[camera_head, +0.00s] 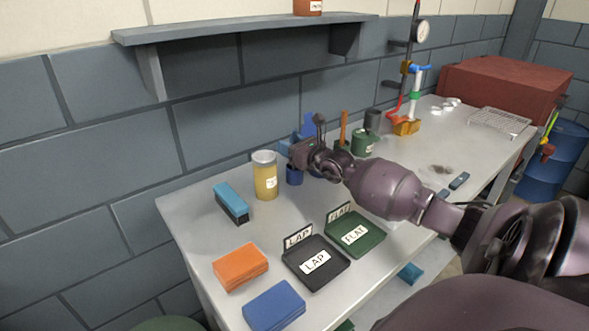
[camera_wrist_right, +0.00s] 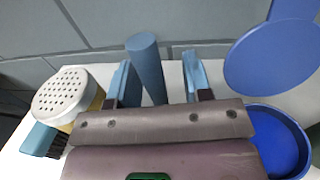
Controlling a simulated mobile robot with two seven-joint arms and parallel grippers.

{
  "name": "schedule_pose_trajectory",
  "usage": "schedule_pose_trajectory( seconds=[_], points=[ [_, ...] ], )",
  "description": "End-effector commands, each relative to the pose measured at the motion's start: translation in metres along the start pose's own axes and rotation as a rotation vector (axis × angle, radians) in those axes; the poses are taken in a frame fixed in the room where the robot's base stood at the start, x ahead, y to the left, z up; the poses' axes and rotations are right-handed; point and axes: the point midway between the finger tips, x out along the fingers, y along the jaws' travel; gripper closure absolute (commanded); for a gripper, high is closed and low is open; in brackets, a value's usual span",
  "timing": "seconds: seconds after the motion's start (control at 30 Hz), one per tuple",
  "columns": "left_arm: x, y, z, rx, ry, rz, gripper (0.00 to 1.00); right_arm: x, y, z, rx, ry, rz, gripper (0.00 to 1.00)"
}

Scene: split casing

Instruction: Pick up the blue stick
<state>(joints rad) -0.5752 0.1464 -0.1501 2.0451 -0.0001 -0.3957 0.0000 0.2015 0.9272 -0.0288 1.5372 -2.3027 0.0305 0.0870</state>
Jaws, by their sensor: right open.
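The blue stick (camera_wrist_right: 147,66) is a plain grey-blue cylinder in the right wrist view. It appears between the two fingers of my right gripper (camera_wrist_right: 157,75), nearer the left finger, with a gap on each side. Its lower end is hidden behind the gripper body. In the head view my right gripper (camera_head: 294,152) is over the back of the bench, above a dark blue cup (camera_head: 294,176). I cannot clearly make out the stick there. My left gripper is not in view.
A yellow jar (camera_head: 265,178) with a perforated lid stands left of the gripper. A blue brush (camera_head: 231,202), black LAP tray (camera_head: 318,258) and green FLAT tray (camera_head: 360,236) are on the bench. A blue disc (camera_wrist_right: 270,58) is close on the right.

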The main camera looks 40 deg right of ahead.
Motion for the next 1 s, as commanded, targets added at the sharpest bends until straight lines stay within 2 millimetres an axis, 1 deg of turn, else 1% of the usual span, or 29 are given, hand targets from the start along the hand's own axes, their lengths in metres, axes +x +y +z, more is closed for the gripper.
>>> schedule_pose_trajectory(
  seconds=[0.07, 0.1, 0.27, 0.3, 0.37, 0.4, 0.67, 0.77, 0.87, 0.97, 1.0],
  points=[
    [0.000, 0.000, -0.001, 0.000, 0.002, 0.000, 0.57, 0.000, 0.000, 0.000, 0.000, 0.000, 0.000, 0.55],
    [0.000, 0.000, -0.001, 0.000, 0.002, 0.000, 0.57, 0.000, 0.000, 0.000, 0.000, 0.000, 0.000, 0.58],
    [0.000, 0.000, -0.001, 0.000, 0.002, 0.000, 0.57, 0.000, 0.000, 0.000, 0.000, 0.000, 0.000, 0.82],
    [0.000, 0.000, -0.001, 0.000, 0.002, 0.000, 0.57, 0.000, 0.000, 0.000, 0.000, 0.000, 0.000, 0.88],
    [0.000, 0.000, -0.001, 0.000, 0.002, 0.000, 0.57, 0.000, 0.000, 0.000, 0.000, 0.000, 0.000, 0.97],
    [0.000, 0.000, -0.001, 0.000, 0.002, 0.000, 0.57, 0.000, 0.000, 0.000, 0.000, 0.000, 0.000, 1.00],
    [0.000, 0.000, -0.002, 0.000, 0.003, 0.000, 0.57, 0.000, 0.000, 0.001, 0.000, -0.001, 0.000, 1.00],
    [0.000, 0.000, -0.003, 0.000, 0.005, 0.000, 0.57, 0.000, 0.000, 0.006, 0.000, -0.002, 0.000, 1.00],
    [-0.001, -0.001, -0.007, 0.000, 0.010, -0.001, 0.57, 0.000, 0.000, 0.018, 0.001, -0.005, 0.000, 1.00],
    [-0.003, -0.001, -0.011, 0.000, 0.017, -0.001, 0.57, -0.001, 0.000, 0.037, 0.000, -0.007, 0.001, 1.00],
    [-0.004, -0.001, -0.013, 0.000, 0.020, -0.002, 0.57, 0.000, 0.000, 0.046, 0.002, -0.008, 0.000, 1.00]
  ],
)
